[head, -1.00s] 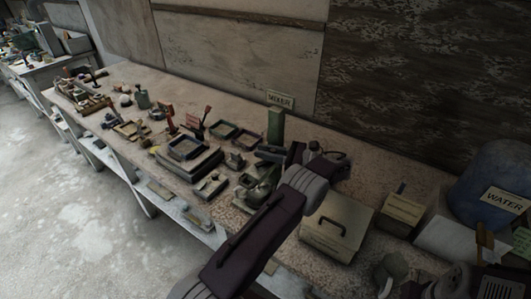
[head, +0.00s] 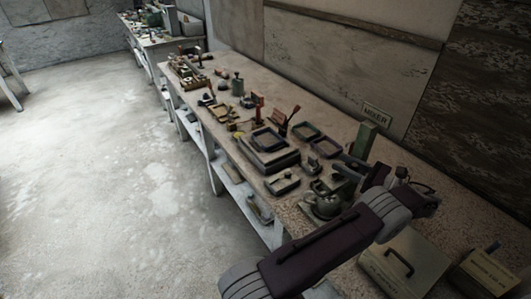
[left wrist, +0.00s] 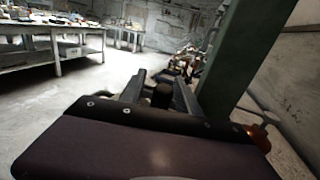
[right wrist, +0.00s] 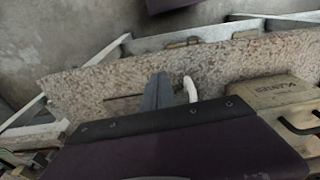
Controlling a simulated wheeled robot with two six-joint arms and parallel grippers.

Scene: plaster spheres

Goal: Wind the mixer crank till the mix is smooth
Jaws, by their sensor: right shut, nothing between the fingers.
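The mixer stands on the bench in the head view, with a green column (head: 366,141) behind a small bowl, and a MIXER sign (head: 376,114) is behind it. The column (left wrist: 245,50) rises close on the right in the left wrist view. My left gripper (left wrist: 162,88) is at the mixer, its fingers apart on either side of a dark upright knob (left wrist: 162,96), perhaps the crank grip. Whether they press on it is unclear. My left forearm hides part of the mixer in the head view. The mix is not visible. My right gripper (right wrist: 158,92) is shut and empty above the bench.
A box with a dark handle (head: 403,262) stands at the bench's right, a smaller box (head: 486,271) beyond it. Trays (head: 268,147) and a round pot (head: 323,203) crowd the bench left of my arm. The floor (head: 130,190) is open.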

